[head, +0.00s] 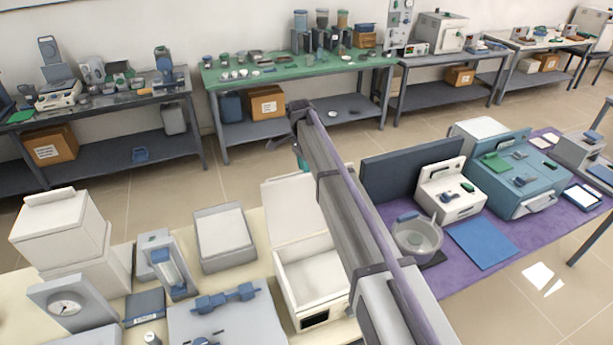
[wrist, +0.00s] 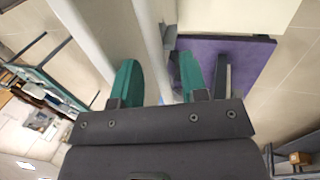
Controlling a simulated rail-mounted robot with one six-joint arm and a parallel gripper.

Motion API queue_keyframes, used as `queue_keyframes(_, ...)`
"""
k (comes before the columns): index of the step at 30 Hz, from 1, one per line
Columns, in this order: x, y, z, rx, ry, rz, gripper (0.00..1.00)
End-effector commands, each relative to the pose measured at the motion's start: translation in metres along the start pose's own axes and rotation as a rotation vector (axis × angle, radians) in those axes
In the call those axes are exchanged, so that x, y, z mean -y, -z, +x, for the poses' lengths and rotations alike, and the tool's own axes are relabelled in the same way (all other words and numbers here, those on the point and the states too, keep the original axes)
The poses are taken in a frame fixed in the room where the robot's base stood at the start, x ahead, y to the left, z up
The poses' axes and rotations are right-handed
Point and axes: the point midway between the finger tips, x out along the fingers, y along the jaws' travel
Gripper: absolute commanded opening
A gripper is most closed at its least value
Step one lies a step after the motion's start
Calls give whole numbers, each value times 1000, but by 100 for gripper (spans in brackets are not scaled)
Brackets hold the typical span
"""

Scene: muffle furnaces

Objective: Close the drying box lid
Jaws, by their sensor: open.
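The drying box is the white open-topped box (head: 312,278) at the lower middle of the head view, with a small dark panel on its front. Its white lid (head: 292,212) stands raised at the back edge, so the box is open. My arm passes in front of the right side of the box and lid. In the wrist view my gripper (wrist: 159,82) is open, with its two green fingers apart. Pale, narrow edges run between and beside the fingers; I cannot tell whether they belong to the lid. In the head view the gripper is mostly hidden behind the arm.
A grey lidded container (head: 222,238) and a gauge device (head: 70,308) stand left of the box. To the right is a purple-topped table (head: 430,268) with a dark upright panel (head: 408,170) and instruments. Open floor lies behind.

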Motion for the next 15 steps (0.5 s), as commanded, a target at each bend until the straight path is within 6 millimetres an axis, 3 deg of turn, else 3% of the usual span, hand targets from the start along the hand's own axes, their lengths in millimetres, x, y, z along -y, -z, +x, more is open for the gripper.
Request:
queue_keyframes(6, 0, 0, -2, 0, 0, 0, 38)
queue_keyframes(15, 0, 0, -2, 0, 0, -1, 9)
